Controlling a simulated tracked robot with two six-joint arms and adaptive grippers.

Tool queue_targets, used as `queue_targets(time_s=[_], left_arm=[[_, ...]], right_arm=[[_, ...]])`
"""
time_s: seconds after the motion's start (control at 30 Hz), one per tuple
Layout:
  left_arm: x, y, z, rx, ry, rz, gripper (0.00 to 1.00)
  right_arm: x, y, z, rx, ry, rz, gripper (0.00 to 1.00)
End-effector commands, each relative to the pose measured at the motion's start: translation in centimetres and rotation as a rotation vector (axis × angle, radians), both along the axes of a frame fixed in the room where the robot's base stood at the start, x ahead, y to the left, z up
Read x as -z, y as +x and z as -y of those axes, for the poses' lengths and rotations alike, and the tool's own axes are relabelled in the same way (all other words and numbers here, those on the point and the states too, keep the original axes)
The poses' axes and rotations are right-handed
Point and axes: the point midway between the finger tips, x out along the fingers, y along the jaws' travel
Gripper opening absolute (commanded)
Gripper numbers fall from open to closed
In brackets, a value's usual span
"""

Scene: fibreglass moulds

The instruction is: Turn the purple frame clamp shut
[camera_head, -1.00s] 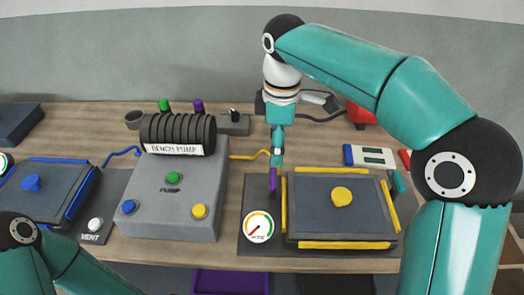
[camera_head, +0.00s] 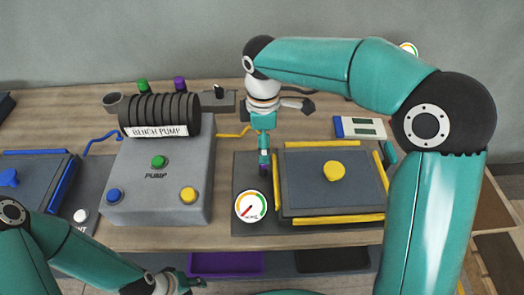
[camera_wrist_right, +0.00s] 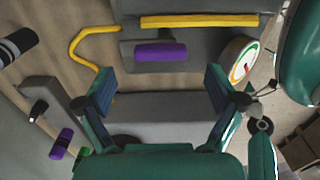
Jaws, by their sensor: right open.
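The purple frame clamp (camera_wrist_right: 160,54) shows in the right wrist view as a purple bar on a grey block. It lies roughly parallel to a yellow strip (camera_wrist_right: 200,20) of the frame. In the head view only a bit of purple (camera_head: 265,172) shows beneath my right gripper (camera_head: 264,155), which hides most of it. In the wrist view my right gripper (camera_wrist_right: 162,92) is open and empty; the clamp is beyond its fingertips, not held. My left gripper (camera_head: 187,283) is low at the bottom edge in the head view; its finger gap is unclear.
The yellow-edged mould (camera_head: 310,190) with a yellow knob is right of the clamp. A dial gauge (camera_head: 251,206) sits in front of it. The grey bench pump (camera_head: 165,180) stands to the left. A purple tray (camera_head: 225,263) is below the bench edge.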

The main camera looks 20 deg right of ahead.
Motion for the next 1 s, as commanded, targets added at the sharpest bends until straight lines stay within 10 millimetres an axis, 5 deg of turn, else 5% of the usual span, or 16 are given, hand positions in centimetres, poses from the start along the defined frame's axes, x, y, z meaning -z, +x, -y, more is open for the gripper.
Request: queue_targets(time_s=[0.23,0.63,1.0], left_arm=[[0.0,0.0,0.0,0.000,0.000,0.000,0.40],[0.0,0.0,0.0,0.000,0.000,0.000,0.40],[0.0,0.0,0.0,0.000,0.000,0.000,0.40]], right_arm=[[3.3,0.0,0.1,0.000,-0.002,-0.002,0.94],[4.0,0.0,0.1,0.001,0.000,0.000,0.94],[4.0,0.0,0.1,0.001,0.000,0.001,0.34]])
